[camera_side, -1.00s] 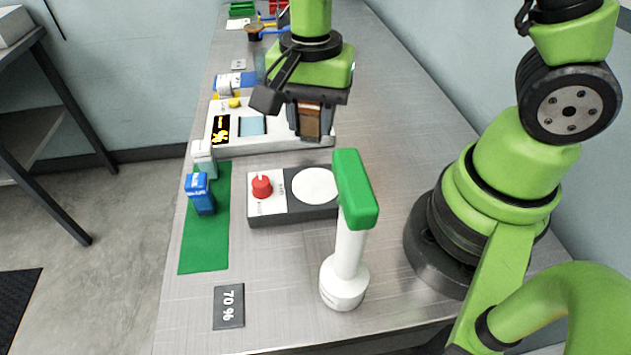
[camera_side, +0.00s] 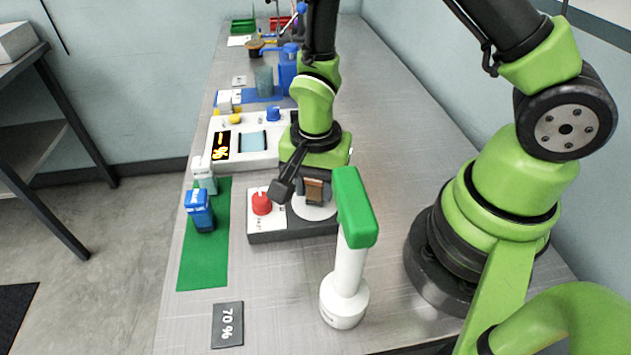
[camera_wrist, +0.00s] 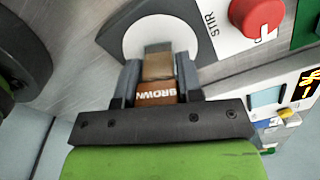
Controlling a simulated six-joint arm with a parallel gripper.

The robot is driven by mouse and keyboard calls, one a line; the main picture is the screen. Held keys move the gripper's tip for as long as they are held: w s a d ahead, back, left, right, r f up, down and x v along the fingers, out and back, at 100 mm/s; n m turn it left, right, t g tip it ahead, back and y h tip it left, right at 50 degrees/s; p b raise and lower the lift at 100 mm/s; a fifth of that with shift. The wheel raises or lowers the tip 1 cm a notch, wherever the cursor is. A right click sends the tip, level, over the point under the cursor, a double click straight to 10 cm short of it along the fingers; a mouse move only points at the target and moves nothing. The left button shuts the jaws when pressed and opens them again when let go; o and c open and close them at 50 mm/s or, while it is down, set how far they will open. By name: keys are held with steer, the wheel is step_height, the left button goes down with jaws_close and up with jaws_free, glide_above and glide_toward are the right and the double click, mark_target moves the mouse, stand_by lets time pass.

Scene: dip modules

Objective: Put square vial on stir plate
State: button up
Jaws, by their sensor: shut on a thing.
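The square vial (camera_side: 314,191) has brown contents and shows upright in the side view, at the white round plate of the stir plate. In the wrist view the vial (camera_wrist: 158,92) carries a "BROWN" label and sits between the two fingers. My gripper (camera_side: 309,197) is shut on it; it also shows in the wrist view (camera_wrist: 156,84). The stir plate (camera_side: 280,236) has a dark body, a red knob (camera_side: 261,203) and a white disc (camera_wrist: 150,32). The vial is over the disc; I cannot tell whether its base touches.
A white bottle-like stand with a green top (camera_side: 357,207) stands close in front at right. A green mat (camera_side: 203,266) with a blue vial (camera_side: 199,211) and a pale one (camera_side: 204,174) lies left. A white instrument (camera_side: 255,162) is behind.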

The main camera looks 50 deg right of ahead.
steer(key=shift+f, duration=0.1)
steer(key=o, duration=0.9)
step_height(320, 180, up, 13)
steer(key=shift+f, duration=0.15)
steer(key=shift+s+d+r+n+t+y, duration=0.4)
steer(key=shift+s+r+n+t, duration=1)
steer(key=shift+r, duration=0.95)
steer(key=shift+s+d+r+n+t+y, duration=0.3)
steer(key=shift+s+r+n+t, duration=0.7)
steer(key=shift+s+r+n, duration=1.1)
steer(key=shift+s+d+r+n+t+y, duration=0.4)
steer(key=shift+s+r+n+t, duration=0.9)
steer(key=shift+r, duration=1.3)
